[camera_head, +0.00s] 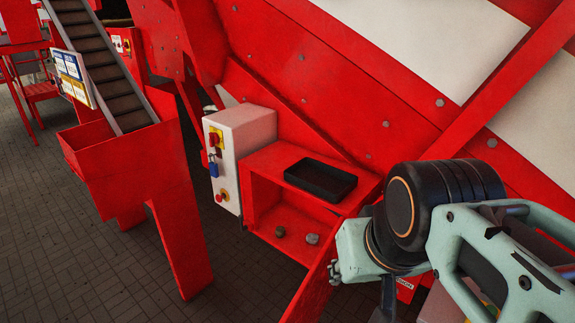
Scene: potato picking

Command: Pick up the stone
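Two small grey lumps lie on the floor of the open red compartment below the black tray. The right one (312,239) is lighter and looks like a stone; the left one (280,231) is darker and rounder. I cannot tell for sure which is stone and which is potato. My arm comes in from the right, with its wrist to the right of the compartment and apart from both lumps. A dark part below my wrist, near the bottom edge, may belong to my gripper. Its fingertips do not show, and nothing held can be seen.
A black tray (320,180) sits on top of the red box (262,163); it looks empty. A white control box (240,150) with switches stands left of it. A red panel (318,275) rises at the compartment's right front. A conveyor (100,70) is at upper left.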

